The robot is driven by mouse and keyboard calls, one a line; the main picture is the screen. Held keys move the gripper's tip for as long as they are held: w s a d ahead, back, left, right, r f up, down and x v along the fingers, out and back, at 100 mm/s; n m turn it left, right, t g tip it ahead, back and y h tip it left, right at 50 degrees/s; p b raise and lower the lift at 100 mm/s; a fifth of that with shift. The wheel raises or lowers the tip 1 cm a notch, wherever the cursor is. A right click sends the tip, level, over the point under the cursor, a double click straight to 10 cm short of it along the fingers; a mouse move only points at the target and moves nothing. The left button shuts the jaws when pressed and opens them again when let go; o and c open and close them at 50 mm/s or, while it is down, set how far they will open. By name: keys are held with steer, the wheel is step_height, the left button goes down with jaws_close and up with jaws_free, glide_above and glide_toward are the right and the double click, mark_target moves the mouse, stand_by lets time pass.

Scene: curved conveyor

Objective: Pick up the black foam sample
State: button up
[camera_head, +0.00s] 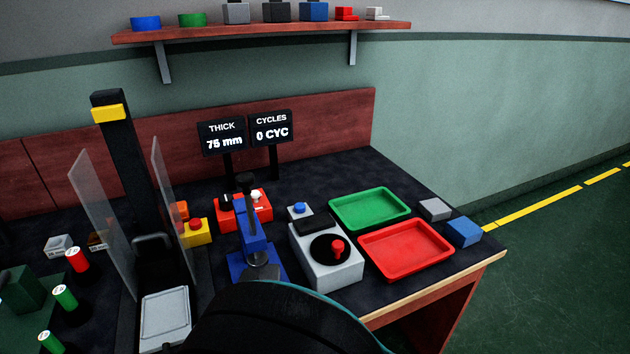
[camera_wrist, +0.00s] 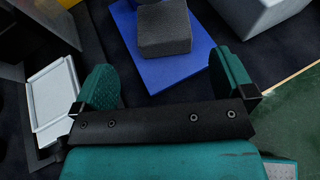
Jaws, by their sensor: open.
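A dark grey-black foam block (camera_wrist: 164,28) sits on a flat blue plate (camera_wrist: 165,68) in the wrist view, at the top middle. My gripper (camera_wrist: 165,80) is open, its two teal fingers wide apart, with nothing between them. The block lies beyond the fingertips, roughly between them in line, and apart from both. In the head view the blue stand (camera_head: 250,240) shows at the middle, with my dark arm in front of its lower part.
A white box with a red knob (camera_head: 338,248), a green tray (camera_head: 370,208) and a red tray (camera_head: 405,248) are right of the stand. Clear upright panels (camera_head: 95,205) flank a black column on the left. Grey and blue blocks lie near the right table edge.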

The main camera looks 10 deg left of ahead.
steer(key=x, duration=0.4)
steer(key=shift+w, duration=0.1)
steer(key=x, duration=0.3)
steer(key=p+x, duration=0.1)
steer(key=x, duration=0.1)
steer(key=shift+w+d+r, duration=0.15)
steer(key=shift+w+d, duration=0.1)
steer(key=shift+w, duration=0.2)
steer(key=shift+c, duration=0.2)
steer(key=c, duration=0.9)
steer(key=shift+c, duration=0.2)
